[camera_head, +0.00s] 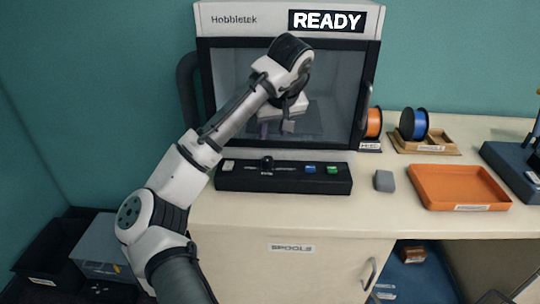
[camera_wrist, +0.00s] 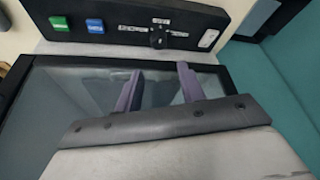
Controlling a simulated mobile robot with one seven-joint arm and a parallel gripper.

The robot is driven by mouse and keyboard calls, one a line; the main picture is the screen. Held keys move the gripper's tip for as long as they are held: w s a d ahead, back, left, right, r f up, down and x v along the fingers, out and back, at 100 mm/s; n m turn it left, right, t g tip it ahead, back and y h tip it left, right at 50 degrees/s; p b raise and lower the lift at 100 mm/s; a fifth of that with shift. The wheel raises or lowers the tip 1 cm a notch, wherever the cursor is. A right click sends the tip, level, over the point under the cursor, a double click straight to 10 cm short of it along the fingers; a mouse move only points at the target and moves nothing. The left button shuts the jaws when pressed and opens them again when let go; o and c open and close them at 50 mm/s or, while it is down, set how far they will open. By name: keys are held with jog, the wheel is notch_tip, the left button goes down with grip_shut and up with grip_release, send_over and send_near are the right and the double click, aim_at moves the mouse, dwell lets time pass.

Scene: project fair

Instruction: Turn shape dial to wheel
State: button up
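The shape dial (camera_wrist: 158,38) is a black knob on the dark control panel (camera_head: 300,186) in front of the printer. It also shows in the head view (camera_head: 267,163), where its labels are too small to read. In the wrist view, white labels surround the dial, blurred. My gripper (camera_wrist: 158,84) is open and empty, its two purple fingers apart. In the head view it hangs in front of the printer's glass door, above and behind the panel, and does not touch the dial.
The printer's screen (camera_head: 327,21) reads READY. The panel also bears a blue button (camera_head: 310,169) and a green button (camera_head: 333,170). A grey block (camera_head: 384,181), an orange tray (camera_head: 458,187), an orange spool (camera_head: 374,122) and a blue spool (camera_head: 414,124) stand to the right.

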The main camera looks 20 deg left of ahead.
aim_at(267, 159)
jog(key=x, duration=1.2)
jog(key=shift+w+f+p, duration=0.2)
jog(key=shift+f+p, duration=0.05)
jog(key=shift+p, duration=0.05)
jog(key=c, duration=0.7)
jog(key=shift+m, duration=0.3)
jog(key=m, duration=0.2)
jog(key=m+h+p, duration=0.1)
jog(key=m, duration=0.1)
jog(key=shift+s+a+t+h, duration=0.1)
jog(key=shift+t+h, duration=0.2)
jog(key=shift+t, duration=0.1)
jog(key=shift+a+m+h+p, duration=0.15)
jog(key=shift+m+h+p, duration=0.6)
jog(key=shift+m, duration=1.45)
